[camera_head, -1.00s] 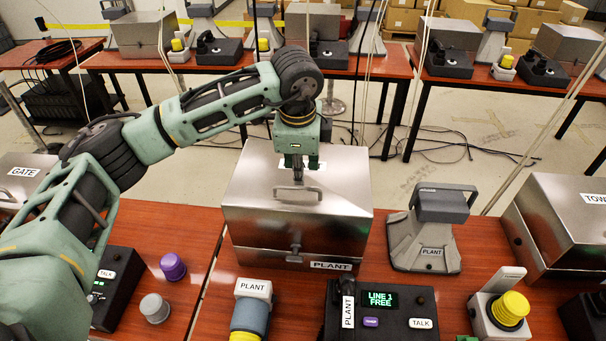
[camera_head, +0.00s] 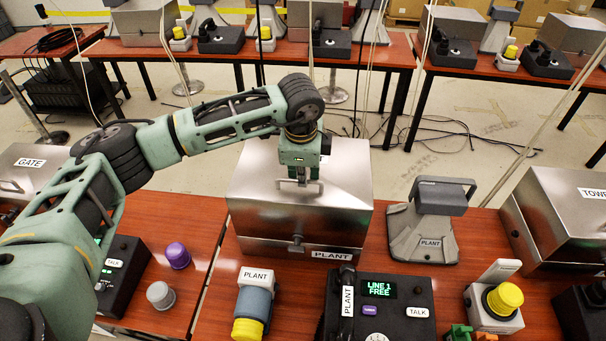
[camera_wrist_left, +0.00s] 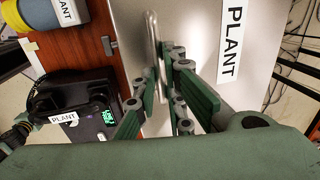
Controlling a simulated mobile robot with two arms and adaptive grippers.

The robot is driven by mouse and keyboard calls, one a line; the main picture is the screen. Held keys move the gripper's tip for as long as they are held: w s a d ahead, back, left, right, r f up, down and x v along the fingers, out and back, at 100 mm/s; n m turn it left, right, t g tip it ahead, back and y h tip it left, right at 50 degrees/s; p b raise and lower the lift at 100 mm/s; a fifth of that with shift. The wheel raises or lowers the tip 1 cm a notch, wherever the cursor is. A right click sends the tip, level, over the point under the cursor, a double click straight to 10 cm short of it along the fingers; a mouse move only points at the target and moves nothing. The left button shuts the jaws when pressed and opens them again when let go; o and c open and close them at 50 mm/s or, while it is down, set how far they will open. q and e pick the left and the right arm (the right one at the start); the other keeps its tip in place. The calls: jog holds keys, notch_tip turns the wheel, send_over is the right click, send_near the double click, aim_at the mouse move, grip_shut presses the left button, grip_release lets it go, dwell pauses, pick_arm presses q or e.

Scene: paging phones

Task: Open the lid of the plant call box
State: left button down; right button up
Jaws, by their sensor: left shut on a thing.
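The plant call box (camera_head: 262,243) is a brushed-metal case with a PLANT label and a latch at its front. Its lid (camera_head: 345,188) lies shut, with a bar handle (camera_head: 281,184) on top. My left gripper (camera_head: 299,179) comes down from above and is shut on that handle. In the left wrist view my left gripper's green fingers (camera_wrist_left: 160,85) sit on either side of the handle (camera_wrist_left: 151,40), hiding part of it.
A grey PLANT stand (camera_head: 430,225) is right of the box. In front are a PLANT beacon (camera_head: 254,300), a desk phone (camera_head: 400,305) and a yellow button unit (camera_head: 500,300). GATE (camera_head: 30,165) and TOWER (camera_head: 570,215) boxes flank it.

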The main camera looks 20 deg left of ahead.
jog(key=shift+s+d, duration=0.1)
jog(key=shift+s, duration=0.15)
pick_arm(q)
jog(key=shift+s+f, duration=0.1)
pick_arm(e)
jog(key=shift+w, duration=0.2)
pick_arm(q)
jog(key=w+a+r+b, duration=0.2)
jog(key=w+r, duration=0.6)
jog(key=w, duration=0.5)
jog(key=shift+w+a+r, duration=0.2)
jog(key=shift+w+a, duration=0.1)
jog(key=shift+a, duration=0.1)
pick_arm(e)
jog(key=shift+f, duration=0.95)
jog(key=shift+c, duration=0.4)
